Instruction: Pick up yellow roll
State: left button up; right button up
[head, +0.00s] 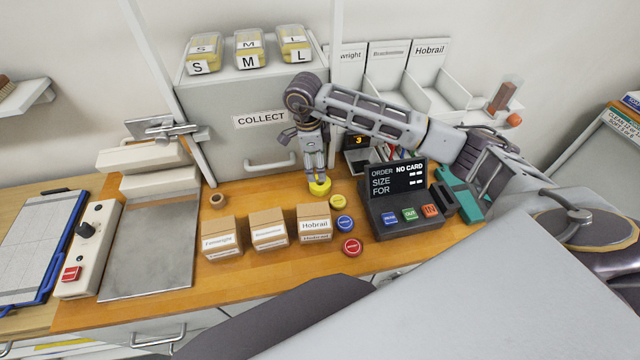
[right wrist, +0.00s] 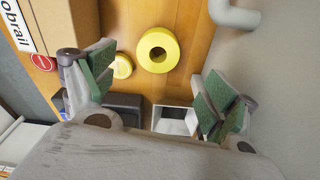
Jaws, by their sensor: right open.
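The yellow roll (head: 319,188) is a ring of tape lying flat on the wooden counter, in front of the COLLECT cabinet. In the right wrist view the yellow roll (right wrist: 158,50) shows its round hole and lies beyond the fingertips, between their lines. My right gripper (head: 314,172) points down right above the roll in the head view and partly covers it. In the right wrist view my right gripper (right wrist: 152,95) is open with green pads, and nothing is between them. My left gripper is not in view.
Small boxes (head: 269,229) with labels stand in front. Yellow (head: 337,201), blue (head: 344,223) and red (head: 352,247) round buttons or discs lie to the right. The order terminal (head: 396,200) is further right. The cabinet (head: 262,120) is close behind, its handle sticking out. A brown roll (head: 217,200) lies left.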

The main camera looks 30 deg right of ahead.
jog(key=shift+s+d+f, duration=0.15)
jog(key=shift+f, duration=1.45)
jog(key=shift+f, duration=0.1)
jog(key=shift+s+f+p, duration=0.2)
jog(key=shift+f+p, duration=0.75)
jog(key=shift+f, duration=0.55)
jog(key=shift+d+f, duration=0.15)
jog(key=shift+f, duration=0.85)
jog(key=shift+c, duration=0.2)
jog(key=c, duration=1)
jog(key=shift+r, duration=0.1)
jog(key=shift+r+b, duration=0.95)
jog(key=shift+r, duration=4)
jog(key=shift+c, duration=0.3)
